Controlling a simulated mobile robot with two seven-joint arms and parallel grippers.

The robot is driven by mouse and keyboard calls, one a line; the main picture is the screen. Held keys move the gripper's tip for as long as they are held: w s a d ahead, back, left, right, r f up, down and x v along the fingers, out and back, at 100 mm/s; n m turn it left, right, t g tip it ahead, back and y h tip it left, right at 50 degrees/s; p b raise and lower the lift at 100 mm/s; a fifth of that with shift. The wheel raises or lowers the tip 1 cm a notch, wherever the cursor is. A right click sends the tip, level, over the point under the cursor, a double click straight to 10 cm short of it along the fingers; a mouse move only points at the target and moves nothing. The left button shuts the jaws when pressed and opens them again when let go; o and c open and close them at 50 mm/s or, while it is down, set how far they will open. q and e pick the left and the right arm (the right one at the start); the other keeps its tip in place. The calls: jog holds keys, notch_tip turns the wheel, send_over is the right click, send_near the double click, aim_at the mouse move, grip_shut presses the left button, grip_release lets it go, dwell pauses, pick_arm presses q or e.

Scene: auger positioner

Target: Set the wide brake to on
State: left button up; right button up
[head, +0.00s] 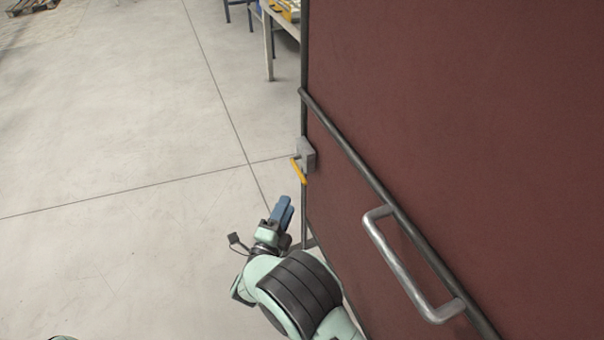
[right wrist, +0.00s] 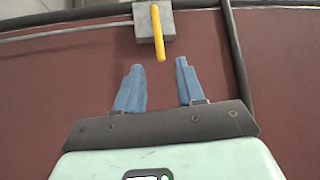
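The brake is a grey block (head: 306,154) with a yellow lever (head: 298,172), on the left edge of a dark red panel. In the right wrist view the yellow lever (right wrist: 158,34) hangs from the grey block (right wrist: 145,22), its free end towards my gripper. My right gripper (head: 286,203) is just below the lever in the head view. In the right wrist view my right gripper (right wrist: 160,66) is open and empty, blue fingers apart. The lever's tip lies just ahead of the gap, apparently not touching either finger. My left gripper is not in view.
The red panel (head: 450,100) fills the right side, with a dark rail (head: 352,155) and a silver handle (head: 398,268) standing out from it. A table (head: 268,45) stands at the back. The grey floor (head: 110,150) on the left is clear.

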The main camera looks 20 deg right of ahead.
aim_at(301, 174)
jog(key=x, duration=1.1)
jog(key=shift+w+d, duration=0.15)
jog(key=shift+d, duration=0.05)
grip_shut()
